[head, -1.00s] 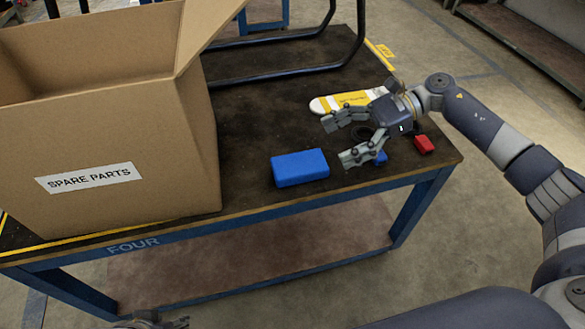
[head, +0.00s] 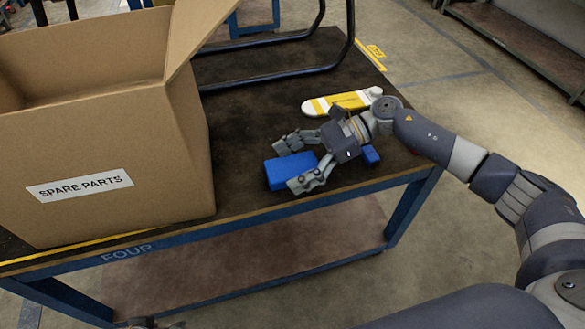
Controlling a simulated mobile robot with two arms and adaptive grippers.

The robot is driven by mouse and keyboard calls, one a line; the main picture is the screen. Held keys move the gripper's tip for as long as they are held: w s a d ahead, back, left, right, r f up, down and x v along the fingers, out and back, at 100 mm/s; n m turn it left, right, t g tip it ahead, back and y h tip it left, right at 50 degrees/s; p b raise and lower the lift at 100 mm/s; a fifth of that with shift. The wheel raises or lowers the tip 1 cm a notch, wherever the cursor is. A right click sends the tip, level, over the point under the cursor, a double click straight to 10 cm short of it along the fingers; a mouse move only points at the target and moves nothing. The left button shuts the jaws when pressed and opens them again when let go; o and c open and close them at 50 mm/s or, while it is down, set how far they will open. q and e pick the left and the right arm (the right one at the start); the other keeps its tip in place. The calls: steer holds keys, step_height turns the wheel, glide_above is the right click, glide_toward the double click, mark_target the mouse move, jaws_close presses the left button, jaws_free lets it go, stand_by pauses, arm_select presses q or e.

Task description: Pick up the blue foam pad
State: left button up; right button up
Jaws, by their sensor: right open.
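The blue foam pad (head: 290,170) lies flat on the dark table top, right of the cardboard box. My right gripper (head: 286,167) is open, with its fingers on either side of the pad and its palm at the pad's right end. The fingers overlap part of the pad in the picture, and I cannot tell whether they touch it. A small part of my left gripper (head: 142,322) shows at the bottom edge; its jaws cannot be made out.
The cardboard box (head: 100,150) labelled SPARE PARTS fills the table's left side. A yellow-and-white object (head: 342,103) lies behind my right gripper. A small blue item (head: 370,154) sits right of it. A black tubular frame (head: 285,75) stands at the back. The table's front edge (head: 240,218) is close.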

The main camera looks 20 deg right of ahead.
steer(key=shift+c, duration=0.3)
steer(key=c, duration=0.7)
